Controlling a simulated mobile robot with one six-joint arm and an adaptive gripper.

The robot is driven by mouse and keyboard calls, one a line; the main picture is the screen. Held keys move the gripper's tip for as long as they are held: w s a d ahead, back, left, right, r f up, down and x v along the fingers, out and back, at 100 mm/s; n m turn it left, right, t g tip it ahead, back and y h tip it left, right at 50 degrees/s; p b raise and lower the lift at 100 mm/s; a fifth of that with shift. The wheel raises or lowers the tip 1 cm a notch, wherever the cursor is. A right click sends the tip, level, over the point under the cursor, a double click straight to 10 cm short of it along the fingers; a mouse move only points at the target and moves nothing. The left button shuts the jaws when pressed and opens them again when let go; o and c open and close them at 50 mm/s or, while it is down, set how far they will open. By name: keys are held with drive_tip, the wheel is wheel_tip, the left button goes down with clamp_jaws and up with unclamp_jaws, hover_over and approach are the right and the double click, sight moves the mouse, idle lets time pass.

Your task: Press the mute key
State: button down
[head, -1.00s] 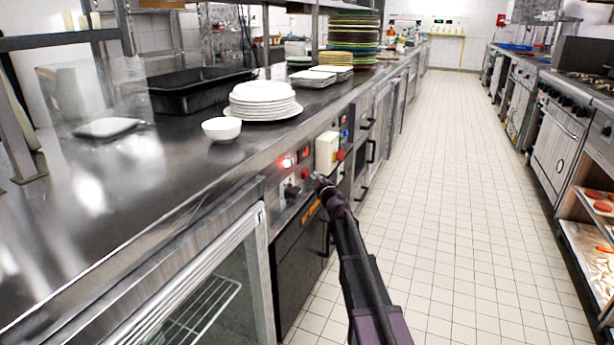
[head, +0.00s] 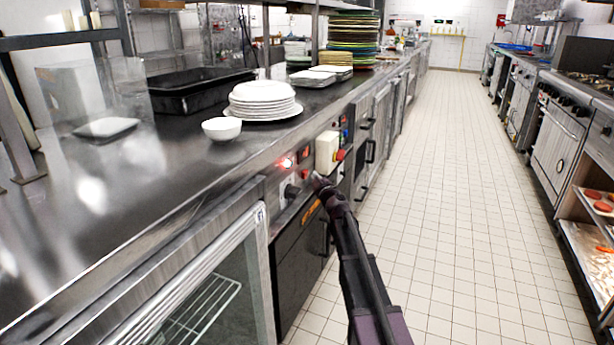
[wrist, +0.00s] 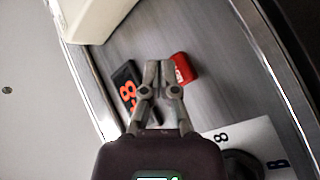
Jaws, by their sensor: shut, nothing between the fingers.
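A small red key (wrist: 183,69) with a pale marking sits on the grey metal panel in the wrist view. The marking is too small to read, so I cannot tell whether it is the mute key. My gripper (wrist: 158,66) is shut and empty, its fingertips just left of the red key; I cannot tell whether they touch the panel. A black display (wrist: 127,88) with orange characters is left of the fingers. In the head view my gripper (head: 318,180) is at the counter's front panel, right of a glowing red lamp (head: 287,162).
A black knob (head: 291,191) on a pale plate (wrist: 262,140) is near the gripper. A cream box (head: 326,150) with a red button (head: 340,154) projects from the panel. Stacked plates (head: 262,100) and a bowl (head: 221,129) stand on the counter. The tiled aisle is clear.

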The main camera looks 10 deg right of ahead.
drive_tip(key=shift+w+a, duration=0.55)
drive_tip(key=shift+a, duration=0.25)
idle(1.8)
drive_tip(key=shift+s+d, duration=0.55)
drive_tip(key=shift+d, duration=0.25)
idle(0.5)
drive_tip(key=shift+s+d, duration=0.7)
drive_tip(key=shift+d, duration=0.35)
drive_tip(key=shift+s+d, duration=0.7)
drive_tip(key=shift+d, duration=0.35)
drive_tip(key=shift+s, duration=0.1)
